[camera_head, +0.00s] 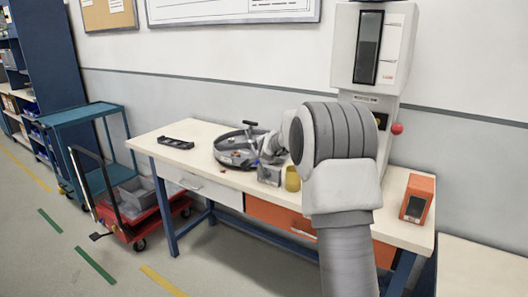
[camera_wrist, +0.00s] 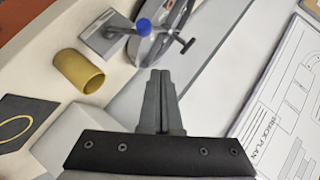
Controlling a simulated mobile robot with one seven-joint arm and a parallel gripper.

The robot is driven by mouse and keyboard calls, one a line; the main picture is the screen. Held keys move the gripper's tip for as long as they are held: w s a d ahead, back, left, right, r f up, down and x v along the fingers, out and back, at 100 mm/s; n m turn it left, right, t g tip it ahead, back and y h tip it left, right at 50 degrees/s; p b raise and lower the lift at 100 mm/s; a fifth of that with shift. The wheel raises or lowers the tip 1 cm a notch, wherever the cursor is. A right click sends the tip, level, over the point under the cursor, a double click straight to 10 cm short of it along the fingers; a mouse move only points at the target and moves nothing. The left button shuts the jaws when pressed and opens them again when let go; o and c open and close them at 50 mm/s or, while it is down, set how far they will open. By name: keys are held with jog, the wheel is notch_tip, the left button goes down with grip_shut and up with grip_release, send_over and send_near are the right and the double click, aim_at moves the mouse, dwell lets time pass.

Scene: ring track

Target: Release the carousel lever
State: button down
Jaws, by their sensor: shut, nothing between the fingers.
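The carousel (camera_head: 232,160) is a round grey ring-shaped tray on the workbench. A dark lever handle (camera_head: 250,123) stands up at its back edge. In the wrist view, part of the carousel (camera_wrist: 172,16) shows at the top, with a dark T-shaped handle (camera_wrist: 187,46) beside it that looks like the lever. My gripper (camera_wrist: 160,73) is shut and empty, its fingertips pointing towards the carousel. The handle lies just beyond and right of the fingertips, apart from them in the picture. In the head view my arm hides most of the gripper.
A yellow cylinder (camera_wrist: 80,72) and a grey block with a blue knob (camera_wrist: 144,28) are left of my fingers. A grey box (camera_head: 269,175) stands before the carousel. A black tray (camera_head: 176,142) is left, an orange device (camera_head: 417,199) right. The wall is close behind.

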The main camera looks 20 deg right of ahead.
jog(key=shift+r+v, duration=0.2)
jog(key=shift+v, duration=1.6)
jog(key=shift+w+a, duration=0.1)
jog(key=shift+w, duration=0.05)
jog(key=s+a+r+n+g+y+p, duration=0.15)
jog(key=s+a+r+n, duration=0.3)
jog(key=s, duration=0.45)
jog(key=s+a+r+n+g+y+p, duration=0.1)
jog(key=s+a+r+n+p, duration=0.2)
jog(key=s+a+r, duration=0.45)
jog(key=s+a+f+n+g+p, duration=0.1)
jog(key=s+n, duration=0.3)
jog(key=s, duration=1.1)
jog(key=s+a+f+n+g+p, duration=0.1)
jog(key=s+f+n+g+p, duration=0.1)
jog(key=s, duration=1.3)
jog(key=shift+s+a+n+g+p, duration=0.4)
jog(key=shift+n+g+p, duration=0.2)
jog(key=shift+n+g, duration=0.25)
